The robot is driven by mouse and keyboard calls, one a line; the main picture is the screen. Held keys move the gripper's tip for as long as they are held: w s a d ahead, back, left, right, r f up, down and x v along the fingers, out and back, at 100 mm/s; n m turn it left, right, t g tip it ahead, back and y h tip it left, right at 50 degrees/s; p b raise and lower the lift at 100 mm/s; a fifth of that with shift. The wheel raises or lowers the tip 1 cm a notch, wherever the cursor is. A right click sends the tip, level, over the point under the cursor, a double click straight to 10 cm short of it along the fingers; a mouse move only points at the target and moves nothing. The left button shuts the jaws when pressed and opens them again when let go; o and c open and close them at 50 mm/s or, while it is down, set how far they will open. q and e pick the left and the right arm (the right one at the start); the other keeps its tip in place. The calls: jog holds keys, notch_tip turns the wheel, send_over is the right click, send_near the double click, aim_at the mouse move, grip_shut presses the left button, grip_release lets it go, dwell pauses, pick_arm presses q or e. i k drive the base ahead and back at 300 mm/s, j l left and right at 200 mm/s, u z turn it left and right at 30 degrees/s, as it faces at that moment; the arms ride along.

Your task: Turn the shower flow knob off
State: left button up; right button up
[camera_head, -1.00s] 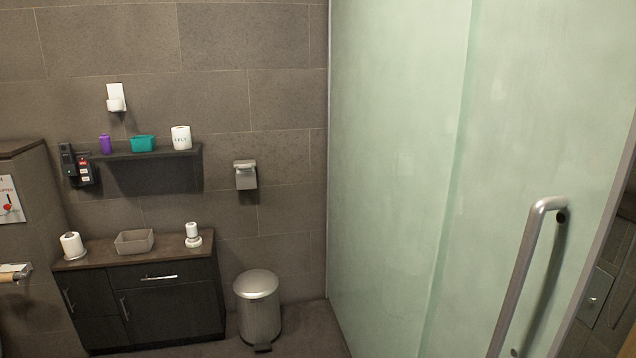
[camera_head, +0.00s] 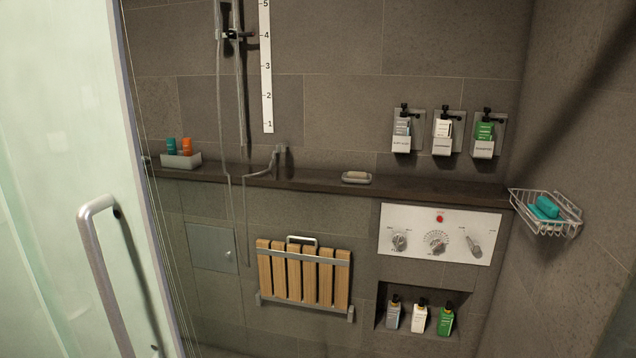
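A white shower control panel (camera_head: 438,235) is mounted on the grey tiled wall at the right, below the ledge. It has a left knob (camera_head: 399,241), a round middle knob (camera_head: 437,242) and a tilted lever-like right knob (camera_head: 474,246). A small red spot sits above the middle knob. The labels are too small to read, so I cannot tell which one is the flow knob. Neither of my grippers shows in this view.
A frosted glass door (camera_head: 60,150) with a metal handle (camera_head: 108,275) stands at the left. A folded wooden seat (camera_head: 303,275) hangs left of the panel. A dark ledge (camera_head: 420,188) runs above it, and a wire basket (camera_head: 546,211) juts out at the right. A niche (camera_head: 382,300) holds bottles.

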aim_at(399, 240)
jog(key=i+l+z, duration=0.1)
jog(key=i+z, duration=0.35)
jog(key=i, duration=2)
jog(key=u, duration=0.5)
jog(key=k+j+u, duration=0.1)
jog(key=u, duration=0.35)
jog(key=k+j+u, duration=0.15)
jog(key=u, duration=0.25)
jog(key=k+j+u, duration=0.2)
jog(key=u, duration=0.25)
jog(key=k+j+u, duration=0.15)
jog(key=u, duration=0.3)
jog(key=k+j+u, duration=0.1)
jog(key=j, duration=0.4)
jog(key=k+j, duration=0.15)
jog(key=j, duration=0.4)
jog(key=k+j+u, duration=0.15)
jog(key=j, duration=0.4)
jog(key=k+j, duration=0.15)
jog(key=j, duration=0.15)
jog(key=z, duration=0.35)
jog(key=k+j, duration=0.05)
